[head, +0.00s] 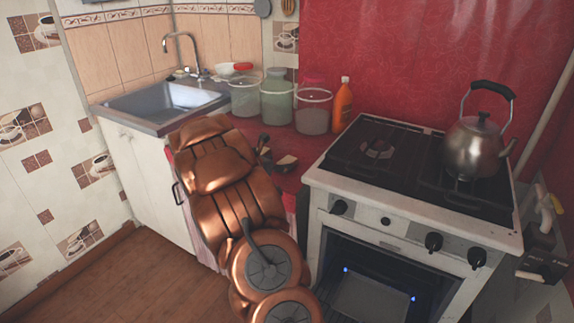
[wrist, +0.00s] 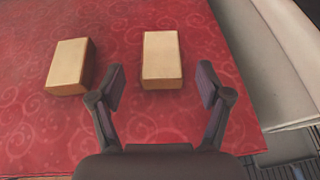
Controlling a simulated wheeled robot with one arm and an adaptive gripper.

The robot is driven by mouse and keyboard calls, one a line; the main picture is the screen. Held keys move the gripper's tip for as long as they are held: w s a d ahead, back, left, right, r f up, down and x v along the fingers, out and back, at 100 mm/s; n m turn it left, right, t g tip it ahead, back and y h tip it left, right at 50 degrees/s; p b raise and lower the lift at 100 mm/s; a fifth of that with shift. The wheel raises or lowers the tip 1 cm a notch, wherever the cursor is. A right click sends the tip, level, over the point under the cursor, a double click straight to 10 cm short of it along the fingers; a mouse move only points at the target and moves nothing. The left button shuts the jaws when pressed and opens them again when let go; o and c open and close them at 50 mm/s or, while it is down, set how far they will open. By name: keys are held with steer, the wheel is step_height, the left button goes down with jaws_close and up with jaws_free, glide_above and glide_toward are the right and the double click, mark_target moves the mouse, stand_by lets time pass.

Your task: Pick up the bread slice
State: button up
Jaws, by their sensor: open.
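Two tan, block-shaped pieces that look like bread slices lie on the red patterned oilcloth. In the wrist view one bread slice (wrist: 162,56) is straight ahead of my gripper (wrist: 162,85), its near end about level with the fingertips. The other bread slice (wrist: 68,66) lies to the left, slightly turned, outside the left finger. My gripper is open with nothing held; I cannot tell its height above the cloth. In the head view a small tan piece (head: 287,162) shows beside my gripper, and my arm hides much of that spot.
The stove (head: 410,175) with a kettle (head: 474,148) stands right of the red counter (wrist: 110,20). Lidded jars (head: 277,100) and an orange bottle (head: 342,106) stand at the back. The sink (head: 165,100) is to the left.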

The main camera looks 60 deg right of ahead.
mark_target(284, 163)
steer(key=shift+x, duration=2.25)
steer(key=shift+s+f, duration=0.1)
steer(key=c, duration=1)
